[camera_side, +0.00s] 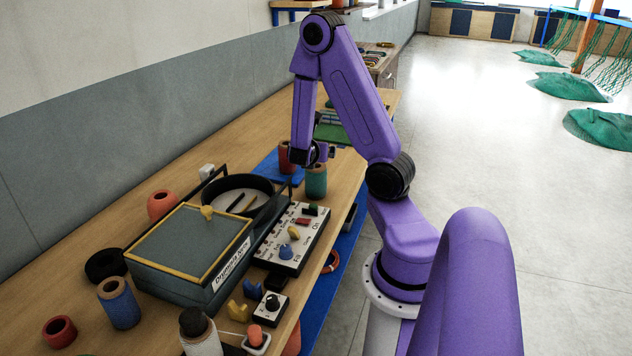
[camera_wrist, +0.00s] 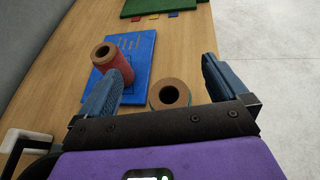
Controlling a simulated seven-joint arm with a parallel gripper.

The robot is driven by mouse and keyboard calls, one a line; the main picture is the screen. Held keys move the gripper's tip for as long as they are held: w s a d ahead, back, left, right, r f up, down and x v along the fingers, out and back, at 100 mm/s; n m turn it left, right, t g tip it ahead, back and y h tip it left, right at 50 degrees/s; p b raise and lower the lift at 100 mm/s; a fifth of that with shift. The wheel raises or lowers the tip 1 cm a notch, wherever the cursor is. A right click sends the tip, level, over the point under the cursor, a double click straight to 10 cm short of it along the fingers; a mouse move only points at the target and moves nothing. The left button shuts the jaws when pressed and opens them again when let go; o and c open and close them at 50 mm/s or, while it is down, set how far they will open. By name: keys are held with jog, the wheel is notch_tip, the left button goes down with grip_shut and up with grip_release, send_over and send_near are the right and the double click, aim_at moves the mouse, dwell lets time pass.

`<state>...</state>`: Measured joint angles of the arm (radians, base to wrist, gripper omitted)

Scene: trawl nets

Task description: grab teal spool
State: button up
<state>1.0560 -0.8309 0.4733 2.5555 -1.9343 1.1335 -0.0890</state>
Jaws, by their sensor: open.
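The teal spool (camera_side: 316,184) stands upright near the right edge of the workbench in the side view. In the wrist view its brown ring-shaped top (camera_wrist: 157,97) shows between my fingers, with most of its teal side hidden. My gripper (camera_side: 318,153) is open, close above the spool in the side view. In the wrist view my gripper's two blue fingers (camera_wrist: 161,78) are wide apart and hold nothing. The spool top lies between them, with clear room on both sides; I cannot tell how far below it is.
A red spool (camera_wrist: 118,66) stands on a blue board (camera_wrist: 137,58) beside the left finger. A round black tray (camera_side: 236,192), a white control panel (camera_side: 290,238) and a lidded box (camera_side: 190,258) stand nearer the side camera. The bench edge drops off to the right.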

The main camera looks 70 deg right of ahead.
aim_at(314, 172)
jog(key=shift+s+d+f, duration=0.1)
jog(key=shift+d+f, duration=0.25)
jog(key=shift+f, duration=3.4)
jog(key=shift+x, duration=1.5)
jog(key=shift+r, duration=0.1)
jog(key=c, duration=1.2)
